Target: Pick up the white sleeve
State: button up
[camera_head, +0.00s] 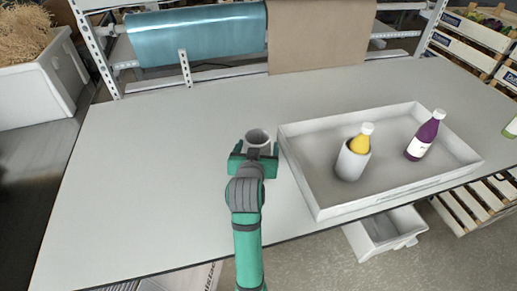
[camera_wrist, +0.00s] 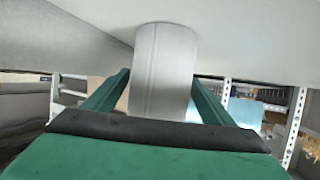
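The white sleeve (camera_head: 257,136) is an open-topped cylinder, upright near the middle of the table, left of the tray. Its top opening shows just beyond my gripper (camera_head: 254,163). In the wrist view the sleeve (camera_wrist: 165,65) is between the two green fingers of my gripper (camera_wrist: 162,76), one on each side. The fingertips are very near its sides, and I cannot tell whether they press on it. Its far end seems to meet the table surface. My gripper hides its lower part in the head view.
A white tray (camera_head: 310,191) stands to the right. It holds a yellow bottle (camera_head: 360,142) inside another pale sleeve (camera_head: 351,162) and a purple bottle (camera_head: 423,137). Teal (camera_head: 198,35) and brown (camera_head: 320,35) sheets hang behind the table. The table's left side (camera_head: 140,170) is clear.

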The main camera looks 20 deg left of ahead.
jog(key=shift+s, duration=0.15)
jog(key=c, duration=0.5)
jog(key=shift+o, duration=0.2)
jog(key=shift+r, duration=0.1)
